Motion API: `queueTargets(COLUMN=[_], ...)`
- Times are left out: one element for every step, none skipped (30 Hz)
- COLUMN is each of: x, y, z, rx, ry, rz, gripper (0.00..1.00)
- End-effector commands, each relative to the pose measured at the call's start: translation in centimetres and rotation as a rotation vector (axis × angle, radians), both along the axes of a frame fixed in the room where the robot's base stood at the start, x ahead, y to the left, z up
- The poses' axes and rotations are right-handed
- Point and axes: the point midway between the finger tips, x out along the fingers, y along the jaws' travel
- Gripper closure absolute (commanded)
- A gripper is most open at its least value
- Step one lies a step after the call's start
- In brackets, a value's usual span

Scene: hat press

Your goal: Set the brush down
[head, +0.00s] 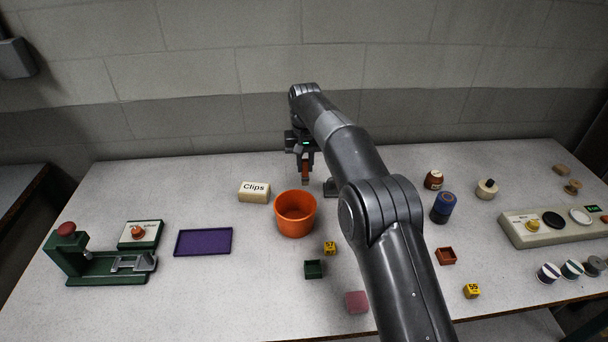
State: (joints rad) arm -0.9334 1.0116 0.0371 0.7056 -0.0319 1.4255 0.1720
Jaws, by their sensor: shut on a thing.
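My gripper (305,168) is above the back part of the table (210,180), behind the orange pot. It points down and is shut on a small orange-brown piece that shows between its fingers, which I take to be the brush (305,173). Most of the brush is hidden by the fingers or too small to make out. I cannot tell whether its lower end touches the table. The orange pot (295,228) stands upright in front of the gripper, with its open top facing up.
A "Clips" box (254,193) stands left of the pot, and a dark metal piece (330,187) is right of the gripper. A purple tray (203,242) and green press (95,264) are at left. Jars (433,180) and a control panel (555,226) are at right. The back left is clear.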

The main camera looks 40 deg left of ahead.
Motion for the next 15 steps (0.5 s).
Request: queueTargets(x=[-0.1, -0.1, -0.1, -0.1, -0.1, -0.1, -0.1, -0.2, -0.2, -0.2, -0.2, -0.2, -0.1, -0.1, -0.1], y=[0.2, 0.3, 0.3, 0.3, 0.3, 0.3, 0.3, 0.3, 0.3, 0.3, 0.3, 0.3, 0.3, 0.3, 0.3], z=[-0.1, -0.2, -0.3, -0.5, -0.8, -1.3, -1.7, -2.1, -2.8, -3.3, -3.7, -4.0, -4.2, -4.2, -4.2], rx=[0.001, 0.001, 0.001, 0.0, 0.0, -0.001, -0.001, -0.001, -0.001, -0.001, -0.002, -0.001, 0.001, 0.001, 0.002], ry=[-0.001, -0.001, -0.001, 0.0, 0.0, 0.001, 0.001, 0.001, 0.001, 0.001, 0.002, 0.001, 0.0, 0.0, -0.001], rz=[0.0, 0.0, 0.0, 0.0, 0.0, 0.0, 0.0, 0.0, 0.0, 0.0, 0.0, 0.0, 0.0, 0.0, 0.0], gripper=[1.0, 1.0, 1.0, 1.0, 1.0, 1.0, 1.0, 1.0, 1.0, 1.0, 1.0, 1.0, 1.0, 1.0, 1.0])
